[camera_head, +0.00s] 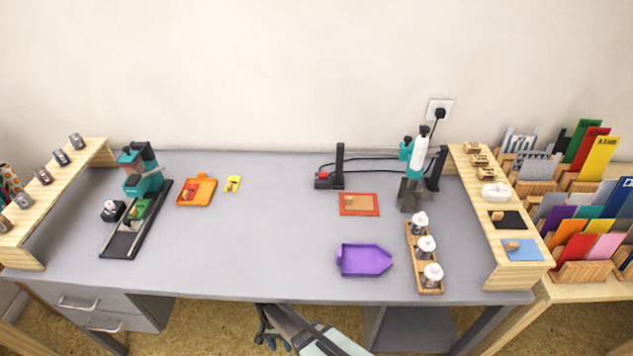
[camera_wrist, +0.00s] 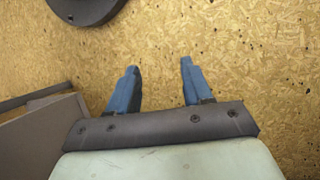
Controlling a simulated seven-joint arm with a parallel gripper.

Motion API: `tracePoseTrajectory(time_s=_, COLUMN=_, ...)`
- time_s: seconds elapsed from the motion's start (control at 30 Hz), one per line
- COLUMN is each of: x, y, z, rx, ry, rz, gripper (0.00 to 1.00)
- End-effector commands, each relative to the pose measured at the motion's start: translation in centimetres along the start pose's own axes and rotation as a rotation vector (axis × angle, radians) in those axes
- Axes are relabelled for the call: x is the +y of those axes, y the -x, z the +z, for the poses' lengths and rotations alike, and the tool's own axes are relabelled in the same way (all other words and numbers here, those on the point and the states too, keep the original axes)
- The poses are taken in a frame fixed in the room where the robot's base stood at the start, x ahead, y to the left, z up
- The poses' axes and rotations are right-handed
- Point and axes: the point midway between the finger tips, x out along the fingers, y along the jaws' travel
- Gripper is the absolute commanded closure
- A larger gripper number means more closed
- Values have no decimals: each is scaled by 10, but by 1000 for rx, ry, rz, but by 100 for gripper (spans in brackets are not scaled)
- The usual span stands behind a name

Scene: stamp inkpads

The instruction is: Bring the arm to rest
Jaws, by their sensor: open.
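My gripper (camera_head: 265,328) is in the head view at the bottom middle, below the front edge of the grey table (camera_head: 230,255). In the wrist view my gripper (camera_wrist: 156,88) shows two blue fingers spread apart with nothing between them. Speckled tan floor (camera_wrist: 225,50) lies beyond the fingers. The gripper touches nothing that I can see.
On the table are a teal stamping device (camera_head: 143,175), an orange tray (camera_head: 197,191), a purple tray (camera_head: 364,260), a rack of white-topped bottles (camera_head: 424,262) and a teal-and-white press (camera_head: 414,165). Wooden shelves (camera_head: 520,271) stand at both ends. The table's middle is clear.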

Motion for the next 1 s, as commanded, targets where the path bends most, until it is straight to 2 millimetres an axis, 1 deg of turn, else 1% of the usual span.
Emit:
tracePoseTrajectory(time_s=0.03, x=26, y=-12, z=-6, rx=-21, ry=6, rz=33, gripper=50)
tracePoseTrajectory(time_s=0.13, x=70, y=-30, z=-12, rx=-58, ry=30, rz=86, gripper=50)
tracePoseTrajectory(time_s=0.23, x=113, y=-43, z=-10, rx=-97, ry=53, rz=115, gripper=50)
tracePoseTrajectory(time_s=0.3, x=140, y=-49, z=-6, rx=-123, ry=69, rz=120, gripper=50)
tracePoseTrajectory(time_s=0.37, x=163, y=-54, z=1, rx=-142, ry=81, rz=115, gripper=50)
tracePoseTrajectory(time_s=0.4, x=177, y=-56, z=6, rx=-154, ry=89, rz=107, gripper=50)
tracePoseTrajectory(time_s=0.5, x=209, y=-59, z=22, rx=-176, ry=105, rz=74, gripper=50)
tracePoseTrajectory(time_s=0.6, x=238, y=-60, z=41, rx=-193, ry=120, rz=31, gripper=50)
tracePoseTrajectory(time_s=0.67, x=254, y=-60, z=52, rx=-199, ry=127, rz=2, gripper=50)
tracePoseTrajectory(time_s=0.8, x=288, y=-58, z=83, rx=-209, ry=144, rz=-65, gripper=50)
tracePoseTrajectory(time_s=0.9, x=308, y=-56, z=104, rx=-210, ry=156, rz=-111, gripper=50)
tracePoseTrajectory(time_s=1.0, x=323, y=-54, z=122, rx=-210, ry=165, rz=-151, gripper=50)
